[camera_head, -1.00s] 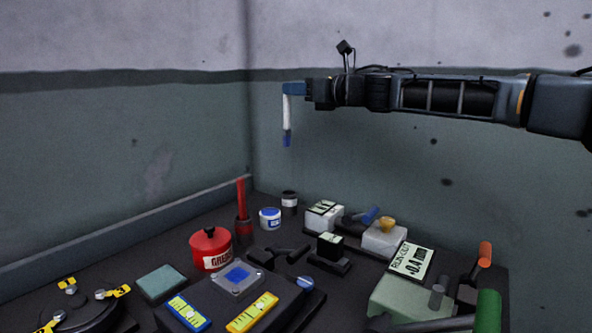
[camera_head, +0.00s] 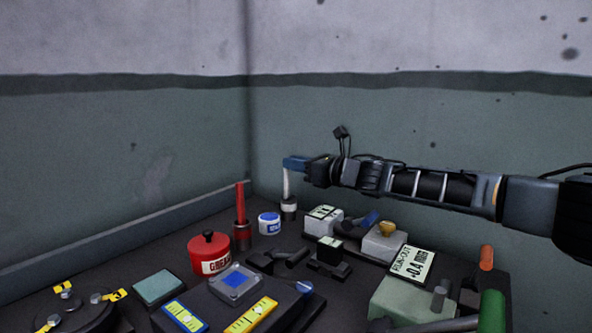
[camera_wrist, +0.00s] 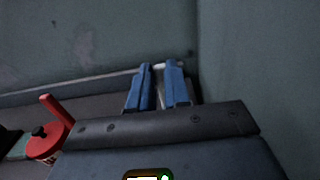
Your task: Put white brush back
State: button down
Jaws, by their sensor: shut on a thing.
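The white brush (camera_head: 286,183) hangs upright from my gripper (camera_head: 294,163), which is shut on its top end. The brush's blue lower tip is out of sight. Its lower end meets the mouth of a small dark cup with a pale band (camera_head: 289,208) in the back corner of the bench, and it looks to be inside the cup. In the wrist view, my gripper's two blue fingers (camera_wrist: 160,86) stand close together with the pale brush (camera_wrist: 160,97) between them.
A red brush (camera_head: 240,204) stands in a similar cup (camera_head: 242,235). A blue-lidded white jar (camera_head: 269,223) is just left of the white brush's cup. A red grease can (camera_head: 209,254) stands in front, and a white block (camera_head: 323,220) to the right. Walls close the corner behind.

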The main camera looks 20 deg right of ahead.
jog(key=shift+f, duration=0.65)
jog(key=shift+f, duration=0.3)
jog(key=c, duration=1.1)
grip_release()
jog(key=shift+r, duration=0.1)
jog(key=v, duration=0.7)
jog(key=shift+s+d+f, duration=0.25)
jog(key=shift+f, duration=0.1)
